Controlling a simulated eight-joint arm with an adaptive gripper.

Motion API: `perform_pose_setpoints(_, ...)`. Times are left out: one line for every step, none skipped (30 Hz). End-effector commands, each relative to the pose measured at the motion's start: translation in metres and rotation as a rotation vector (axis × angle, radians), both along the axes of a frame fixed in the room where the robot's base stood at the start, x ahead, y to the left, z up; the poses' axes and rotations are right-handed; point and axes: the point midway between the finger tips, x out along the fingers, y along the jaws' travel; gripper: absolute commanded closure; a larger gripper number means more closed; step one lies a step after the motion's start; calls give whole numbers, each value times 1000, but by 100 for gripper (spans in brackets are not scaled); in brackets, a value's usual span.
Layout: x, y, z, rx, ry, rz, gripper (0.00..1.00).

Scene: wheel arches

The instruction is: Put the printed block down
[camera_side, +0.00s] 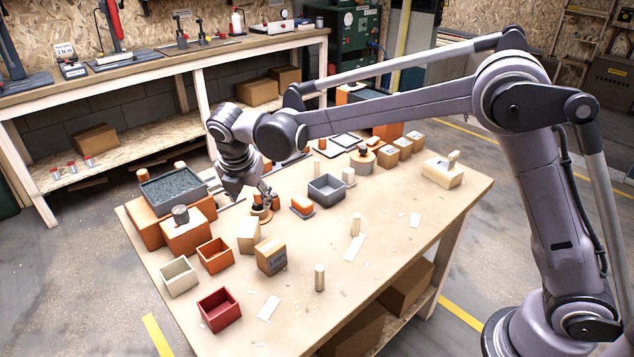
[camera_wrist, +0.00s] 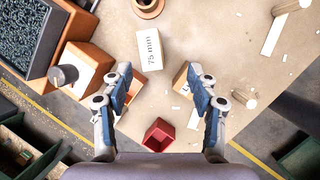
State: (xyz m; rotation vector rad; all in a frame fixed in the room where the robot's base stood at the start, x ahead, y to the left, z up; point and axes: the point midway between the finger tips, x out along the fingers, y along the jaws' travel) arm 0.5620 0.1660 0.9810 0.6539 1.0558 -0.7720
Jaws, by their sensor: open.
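A pale block printed "75 mm" (camera_wrist: 150,49) shows in the wrist view, just beyond the fingertips and not between them. What looks like the same pale block (camera_side: 249,234) stands upright on the table in the side view. A second block with dark lettering (camera_side: 271,257) stands close in front of it; in the wrist view it is partly hidden behind the right finger. My gripper (camera_wrist: 159,73) is open and empty, its fingers wide apart. In the side view my gripper (camera_side: 265,197) is above and behind the pale block, near an orange ring stand (camera_side: 261,212).
An orange box (camera_side: 215,256), a cream box (camera_side: 179,276) and a red box (camera_side: 220,309) stand near the table's left edge. A tray of dark bits (camera_side: 173,186) is at the back left. A grey bin (camera_side: 326,189) stands right of my gripper. The front right tabletop is mostly clear.

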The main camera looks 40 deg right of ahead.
Motion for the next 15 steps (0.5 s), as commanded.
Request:
perform_pose_setpoints(-10,-14,12,38,-25,-78,40)
perform_pose_setpoints(-15,-20,18,66,-42,-127,40)
perform_pose_setpoints(-23,-30,25,101,-64,-196,40)
perform_pose_setpoints(-29,-37,31,130,-82,-247,40)
perform_pose_setpoints(-35,-43,36,157,-99,-298,40)
perform_pose_setpoints(-44,-52,42,193,-120,-368,40)
perform_pose_setpoints(-50,-57,47,222,-136,-419,40)
perform_pose_setpoints(-57,-64,50,250,-151,-471,40)
perform_pose_setpoints(-67,-72,55,287,-173,-539,40)
perform_pose_setpoints(-74,-77,59,316,-186,-593,40)
perform_pose_setpoints(-81,-83,61,345,-201,-645,40)
perform_pose_setpoints(-91,-90,65,382,-220,-713,40)
perform_pose_setpoints(-99,-95,67,412,-234,-766,40)
perform_pose_setpoints(-107,-100,68,441,-248,-819,40)
perform_pose_setpoints(-118,-107,70,480,-266,-888,40)
